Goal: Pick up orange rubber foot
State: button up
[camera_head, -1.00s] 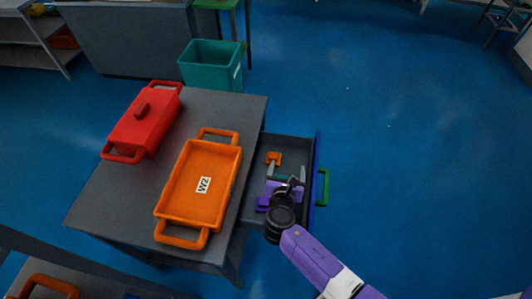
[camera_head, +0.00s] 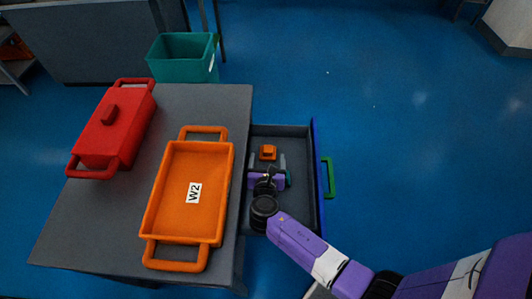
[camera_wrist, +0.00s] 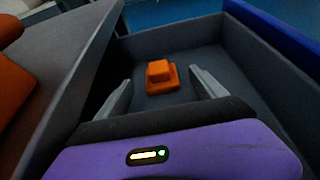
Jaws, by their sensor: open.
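The orange rubber foot (camera_head: 268,152) is a small block with a wider base and a raised top. It lies on the floor of the open grey drawer (camera_head: 300,205), towards its far end. In the wrist view the orange rubber foot (camera_wrist: 160,76) sits ahead of the fingertips, roughly midway between them. My gripper (camera_head: 267,162) is inside the drawer area, just short of the foot. In the wrist view my gripper (camera_wrist: 158,82) has its two grey fingers spread apart with nothing between them. The purple gripper body hides the near part of the drawer.
An orange tray (camera_head: 165,210) marked W2 and a red lidded container (camera_head: 120,125) stand on the grey table (camera_head: 90,225) left of the drawer. The drawer's blue front with a green handle (camera_head: 328,177) is on the right. A teal bin (camera_head: 183,62) stands behind the table.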

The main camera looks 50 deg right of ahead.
aim_at(268, 151)
jog(key=shift+r+x, duration=0.15)
jog(key=shift+x, duration=1.45)
jog(key=shift+r+x, duration=0.1)
jog(key=shift+x, duration=1.5)
jog(key=shift+r, duration=0.1)
jog(key=c, duration=1.5)
jog(key=shift+c, duration=0.2)
